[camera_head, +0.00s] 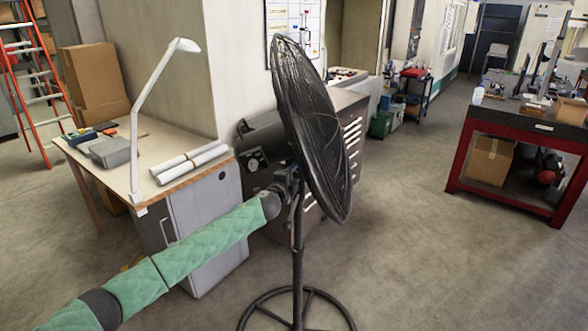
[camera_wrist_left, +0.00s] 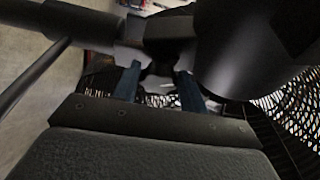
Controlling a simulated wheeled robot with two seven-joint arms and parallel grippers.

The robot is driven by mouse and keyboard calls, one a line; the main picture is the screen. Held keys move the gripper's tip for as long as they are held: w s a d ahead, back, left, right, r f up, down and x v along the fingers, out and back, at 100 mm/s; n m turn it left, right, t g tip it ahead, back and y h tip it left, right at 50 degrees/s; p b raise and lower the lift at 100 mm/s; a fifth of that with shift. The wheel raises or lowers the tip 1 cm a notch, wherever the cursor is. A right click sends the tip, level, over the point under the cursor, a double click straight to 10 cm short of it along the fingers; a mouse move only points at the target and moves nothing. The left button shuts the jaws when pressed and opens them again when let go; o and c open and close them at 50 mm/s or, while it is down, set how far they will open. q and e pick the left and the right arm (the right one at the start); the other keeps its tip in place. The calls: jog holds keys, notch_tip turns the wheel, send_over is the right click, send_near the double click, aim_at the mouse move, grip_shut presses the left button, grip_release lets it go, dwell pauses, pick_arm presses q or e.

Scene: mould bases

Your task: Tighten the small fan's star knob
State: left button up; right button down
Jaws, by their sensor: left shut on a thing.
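A black pedestal fan (camera_head: 318,130) stands on the floor in the middle of the head view, its round grille turned to the right. Its pole (camera_head: 298,250) runs down to a ring base. My left arm reaches in from the left, and my left gripper (camera_head: 284,186) is at the joint below the fan's motor. In the left wrist view, my left gripper's two blue fingers (camera_wrist_left: 158,86) are closed around a small dark part at this joint, apparently the star knob (camera_wrist_left: 158,82). The knob's shape is mostly hidden by shadow and the fingers. My right gripper is not in view.
A wooden-topped desk (camera_head: 150,190) with a white lamp (camera_head: 140,110) and paper rolls stands left of the fan. A dark drawer cabinet (camera_head: 352,135) is behind the fan. A red-framed workbench (camera_head: 520,125) stands at the right. The floor between is clear.

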pick_arm(q)
jog(key=shift+d+r+m+p, duration=0.1)
jog(key=shift+r+m+p, duration=0.1)
jog(key=shift+m+p, duration=0.55)
jog(key=shift+p, duration=0.35)
jog(key=shift+r+m+g+y+p, duration=0.1)
jog(key=shift+m+g+y+p, duration=0.25)
jog(key=shift+m+p, duration=0.35)
jog(key=shift+m+g+p, duration=0.25)
jog(key=shift+m+p, duration=0.05)
jog(key=shift+m, duration=0.15)
jog(key=shift+s+m+y, duration=0.1)
jog(key=shift+m+y, duration=0.15)
jog(key=shift+m, duration=0.25)
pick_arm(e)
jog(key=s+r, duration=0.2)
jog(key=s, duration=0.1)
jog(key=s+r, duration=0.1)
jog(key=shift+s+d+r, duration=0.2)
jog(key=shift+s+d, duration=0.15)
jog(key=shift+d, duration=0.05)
pick_arm(q)
jog(key=o, duration=0.7)
jog(key=shift+d, duration=0.1)
jog(key=o, duration=0.3)
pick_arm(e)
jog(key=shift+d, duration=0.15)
